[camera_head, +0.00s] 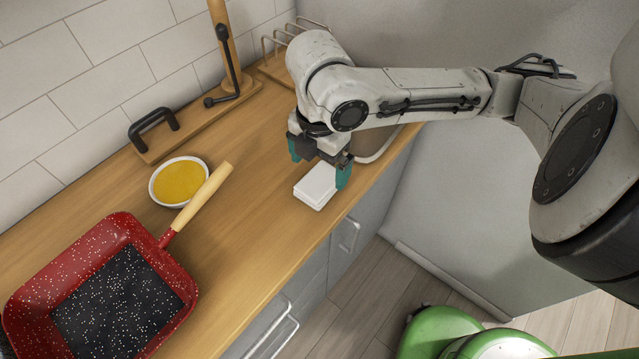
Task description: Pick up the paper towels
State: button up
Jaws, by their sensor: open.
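A small white stack of paper towels (313,189) lies on the wooden counter near its front edge. My gripper (318,164) is open just above and behind the stack. One teal fingertip is at the stack's right side, and the other is at the upper left, apart from the stack. The gripper body hides the stack's far part. I cannot tell whether the right fingertip touches it.
A red speckled pan (185,290) with a wooden handle and a bowl of yellow contents (180,182) stand to the left. A wooden holder with a dark rod (228,72) and a wire rack (290,42) stand behind. Grey drawers (345,235) drop below the counter (255,235).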

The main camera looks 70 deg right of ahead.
aim_at(320, 180)
jog(key=shift+d+f, duration=0.1)
jog(key=shift+f, duration=1.85)
jog(key=shift+c, duration=0.3)
jog(key=c, duration=1.1)
